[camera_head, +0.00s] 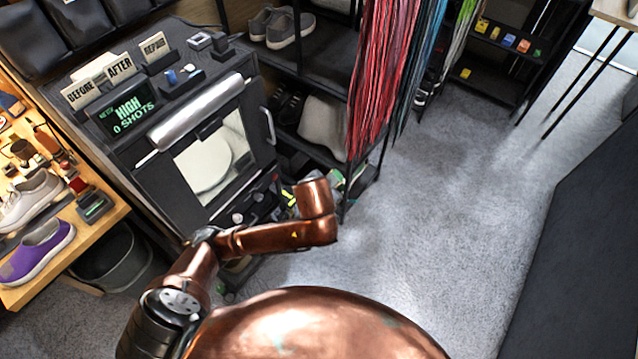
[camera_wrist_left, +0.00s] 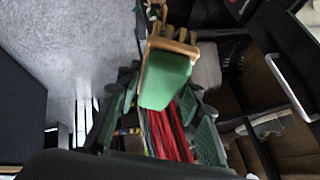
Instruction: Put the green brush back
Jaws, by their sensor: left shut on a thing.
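The green brush (camera_wrist_left: 165,78) fills the middle of the left wrist view, with a green block and a tan, wooden-looking edge with stubby tufts at its upper end. My left gripper (camera_wrist_left: 163,98) is shut on it, one dark green finger on each side. The brush is held up in the air. In the head view my copper left arm reaches in from the lower left and ends in front of the black cabinet's right side. The arm hides most of the gripper and brush there. My right gripper is not in view.
A black cabinet with a photo booth (camera_head: 205,160) stands left of centre. Red hanging laces (camera_head: 380,75) are beside a shoe rack (camera_head: 310,65). A wooden bench (camera_head: 105,235) holds a purple shoe (camera_head: 38,250); a dark bin (camera_head: 112,258) is below. The grey carpet (camera_head: 440,190) is clear.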

